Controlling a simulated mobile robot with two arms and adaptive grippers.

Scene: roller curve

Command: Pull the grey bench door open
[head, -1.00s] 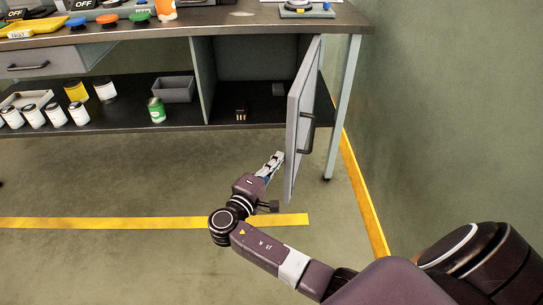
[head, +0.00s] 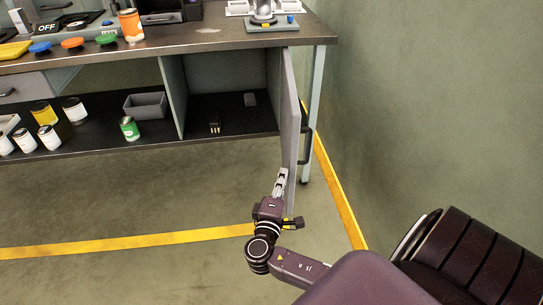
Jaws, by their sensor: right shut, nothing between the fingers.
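The grey bench door (head: 289,125) stands swung wide open at the right end of the bench, seen nearly edge-on. Its dark handle (head: 306,131) is on the right-hand face. The cupboard (head: 225,80) behind it is exposed. My right gripper (head: 281,176) is shut and empty, at the inner left side of the door near its lower edge. It overlaps the door in the picture; I cannot tell whether it touches. My left gripper is not in view.
The bench top (head: 210,40) carries an orange can (head: 131,25) and coloured discs. The lower shelf (head: 95,135) holds several cans and a grey bin (head: 146,105). A green wall (head: 440,100) is close on the right. The floor before the bench is clear.

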